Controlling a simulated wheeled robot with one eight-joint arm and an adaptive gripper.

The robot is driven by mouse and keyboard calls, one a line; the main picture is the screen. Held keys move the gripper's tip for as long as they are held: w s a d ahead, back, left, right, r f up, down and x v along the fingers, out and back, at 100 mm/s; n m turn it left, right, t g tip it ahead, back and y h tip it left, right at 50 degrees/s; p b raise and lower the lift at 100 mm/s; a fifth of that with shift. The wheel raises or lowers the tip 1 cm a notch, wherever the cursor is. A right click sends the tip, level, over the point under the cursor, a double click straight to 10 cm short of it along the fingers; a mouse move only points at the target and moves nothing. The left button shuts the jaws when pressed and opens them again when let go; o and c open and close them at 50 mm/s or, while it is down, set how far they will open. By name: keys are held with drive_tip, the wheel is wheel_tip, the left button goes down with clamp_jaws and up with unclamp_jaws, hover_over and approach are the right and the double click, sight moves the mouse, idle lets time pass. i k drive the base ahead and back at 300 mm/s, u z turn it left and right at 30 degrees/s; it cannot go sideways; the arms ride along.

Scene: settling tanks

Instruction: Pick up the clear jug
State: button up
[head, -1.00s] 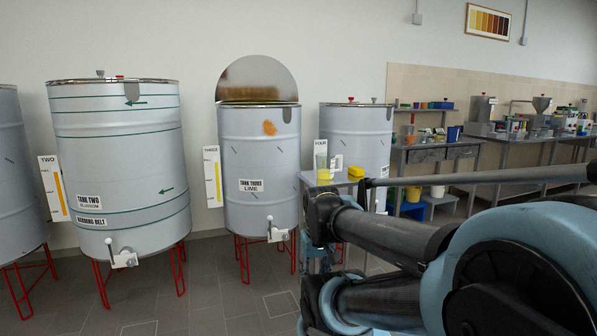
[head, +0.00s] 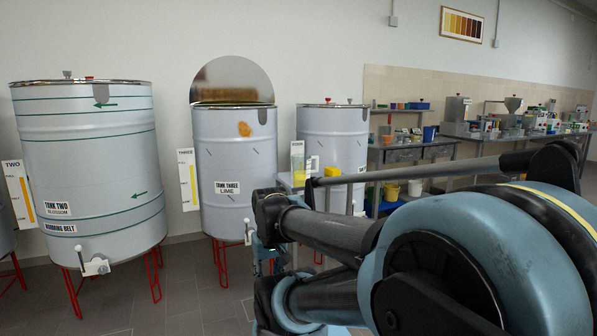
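My gripper cannot be made out.
Tank two (head: 88,160) and tank three (head: 235,150) stand on red legs at left and centre. Cluttered benches (head: 410,150) line the right wall. Tiled floor (head: 195,300) shows in front of the tanks.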

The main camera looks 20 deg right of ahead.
sight(301, 162)
drive_tip(key=i, duration=0.85)
drive_tip(key=z, duration=0.05)
